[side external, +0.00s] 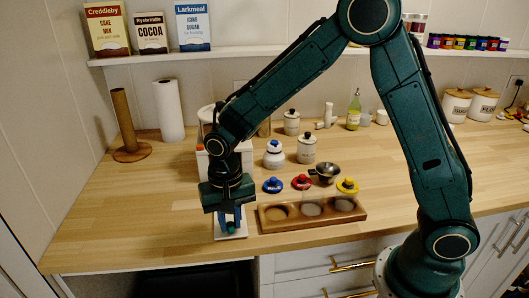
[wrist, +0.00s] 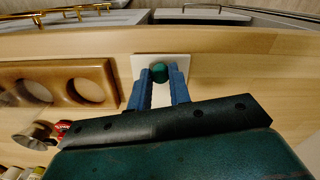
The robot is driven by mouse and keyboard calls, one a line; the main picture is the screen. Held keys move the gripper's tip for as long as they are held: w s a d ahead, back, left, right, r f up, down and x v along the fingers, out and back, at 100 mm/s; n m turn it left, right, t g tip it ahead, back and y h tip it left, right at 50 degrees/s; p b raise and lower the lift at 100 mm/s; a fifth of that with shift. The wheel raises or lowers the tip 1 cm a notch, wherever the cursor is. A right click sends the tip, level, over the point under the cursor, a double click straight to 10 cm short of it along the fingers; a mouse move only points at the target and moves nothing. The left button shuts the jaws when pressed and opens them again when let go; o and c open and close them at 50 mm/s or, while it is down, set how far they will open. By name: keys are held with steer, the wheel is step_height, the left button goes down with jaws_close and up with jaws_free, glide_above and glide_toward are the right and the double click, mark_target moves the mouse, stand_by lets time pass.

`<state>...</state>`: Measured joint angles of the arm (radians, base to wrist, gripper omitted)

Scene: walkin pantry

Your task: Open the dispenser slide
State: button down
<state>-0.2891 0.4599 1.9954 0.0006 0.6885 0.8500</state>
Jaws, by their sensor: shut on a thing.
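My gripper (side external: 230,222) points down at the front of the counter, with its blue fingers shut on a green knob. In the wrist view the green knob (wrist: 160,72) sits between the fingertips of my gripper (wrist: 161,78). A white plate (wrist: 143,66) lies under the knob and fingers; it also shows in the side view (side external: 238,236) near the counter's front edge. A white box-like body (side external: 203,165), apparently the dispenser, stands behind my gripper and is mostly hidden by my arm. How the knob joins the slide is hidden.
A wooden tray (side external: 265,226) with three round wells is close on the right of my gripper. Blue (side external: 273,185), red (side external: 301,182) and yellow (side external: 348,186) lids and a metal funnel (side external: 326,172) lie behind it. The counter (side external: 130,215) is clear on the left.

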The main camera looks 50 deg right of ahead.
steer(key=shift+s+a, duration=0.55)
steer(key=shift+a, duration=0.1)
steer(key=c, duration=1.3)
jaws_free()
steer(key=shift+d, duration=0.1)
step_height(320, 180, up, 14)
steer(key=shift+s, duration=0.1)
